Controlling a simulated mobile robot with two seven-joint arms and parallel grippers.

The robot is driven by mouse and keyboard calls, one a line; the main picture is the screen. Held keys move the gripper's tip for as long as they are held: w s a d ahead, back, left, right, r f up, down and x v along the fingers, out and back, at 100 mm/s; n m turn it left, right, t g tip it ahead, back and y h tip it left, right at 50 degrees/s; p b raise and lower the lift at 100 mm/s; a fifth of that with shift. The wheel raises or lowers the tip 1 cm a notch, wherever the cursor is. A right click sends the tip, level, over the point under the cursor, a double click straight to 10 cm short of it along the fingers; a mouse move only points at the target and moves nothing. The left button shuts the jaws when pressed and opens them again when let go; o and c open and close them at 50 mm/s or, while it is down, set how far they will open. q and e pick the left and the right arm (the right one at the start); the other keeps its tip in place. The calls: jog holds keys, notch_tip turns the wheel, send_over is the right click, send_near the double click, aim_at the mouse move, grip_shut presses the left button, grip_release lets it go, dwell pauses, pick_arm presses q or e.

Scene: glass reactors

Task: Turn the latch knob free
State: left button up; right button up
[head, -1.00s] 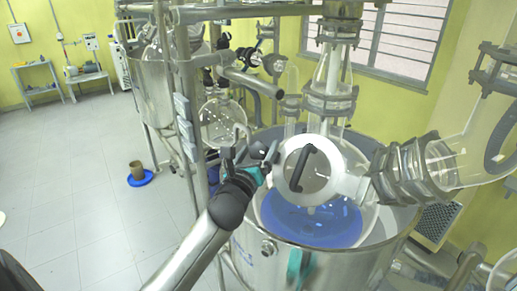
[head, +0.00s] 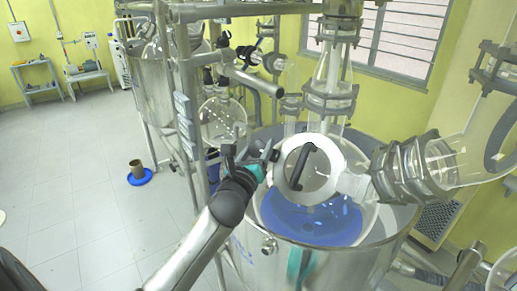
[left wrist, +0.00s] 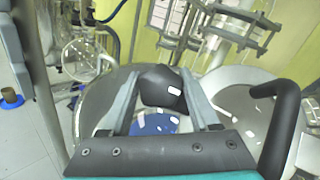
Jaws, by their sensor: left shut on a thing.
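The round white-rimmed hatch lid (head: 334,150) with a black bar handle (head: 302,166) covers an opening of the glass reactor above blue liquid (head: 312,222). My left gripper (head: 270,152) is at the lid's left edge. In the left wrist view the dark rounded latch knob (left wrist: 162,88) sits between my two grey fingers, which are shut on it. The black handle (left wrist: 282,125) stands to the right of the fingers. In the head view the knob is mostly hidden by my gripper. My right gripper is not in view.
A clamped glass elbow (head: 420,168) lies right of the lid, and a glass column (head: 330,95) rises behind it. A steel frame post (head: 186,95) and round flask (head: 222,122) stand left. The floor at left is open, with a blue dish (head: 140,177).

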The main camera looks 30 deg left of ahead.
pick_arm(q)
jog(key=shift+c, duration=1.1)
jog(key=shift+f, duration=0.1)
